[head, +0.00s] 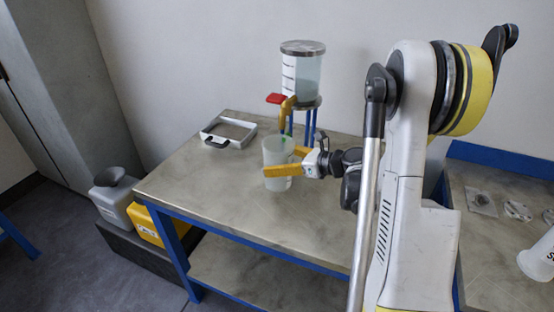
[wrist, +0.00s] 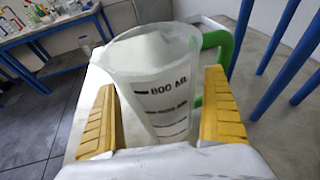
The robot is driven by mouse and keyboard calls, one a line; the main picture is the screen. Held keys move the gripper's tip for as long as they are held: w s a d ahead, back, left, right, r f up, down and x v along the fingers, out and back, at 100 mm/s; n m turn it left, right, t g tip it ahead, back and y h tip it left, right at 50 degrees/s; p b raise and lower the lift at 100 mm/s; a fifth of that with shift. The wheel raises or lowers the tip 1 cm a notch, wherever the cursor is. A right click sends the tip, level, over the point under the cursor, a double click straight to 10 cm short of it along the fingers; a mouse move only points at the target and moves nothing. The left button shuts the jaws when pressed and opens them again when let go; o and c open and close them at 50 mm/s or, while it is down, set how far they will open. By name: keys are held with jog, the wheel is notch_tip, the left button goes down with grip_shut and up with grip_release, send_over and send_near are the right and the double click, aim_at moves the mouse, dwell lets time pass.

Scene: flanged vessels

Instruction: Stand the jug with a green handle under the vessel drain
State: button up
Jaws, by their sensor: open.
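The jug (head: 274,153) is clear, frosted plastic and stands upright near the vessel stand. Its green handle (wrist: 220,48) is at the right in the wrist view and partly hidden behind the jug in the head view. My gripper (head: 281,160) is open, with one yellow finger on each side of the jug body (wrist: 160,90). Whether the fingers touch it is unclear. The clear vessel (head: 306,76) is raised on blue legs. Its orange-yellow drain (head: 287,108), with a red lever (head: 275,98), comes down just above and behind the jug in the head view; exact alignment is unclear.
A grey-white open frame tray (head: 228,133) lies on the table (head: 215,182) left of the jug. Blue stand legs (wrist: 277,60) rise close to the right of the jug. The table's front left is clear. A second bench (head: 490,260) stands at the right.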

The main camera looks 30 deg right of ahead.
jog(key=p+v, duration=0.3)
jog(key=v, duration=0.8)
jog(key=s+a+r+n+g+h, duration=0.1)
jog(key=s+a+r+n+g, duration=0.15)
jog(key=a+n, duration=0.5)
jog(key=s+a+r+n+g+h, duration=0.1)
jog(key=a+r+n+g, duration=0.15)
jog(key=a+n, duration=0.45)
jog(key=s+a+r+n+h, duration=0.2)
jog(key=s+a+n+h, duration=0.2)
jog(key=s+a+n, duration=0.4)
jog(key=s+n, duration=0.4)
jog(key=n, duration=0.4)
jog(key=shift+s+h, duration=0.2)
jog(key=shift+h, duration=0.1)
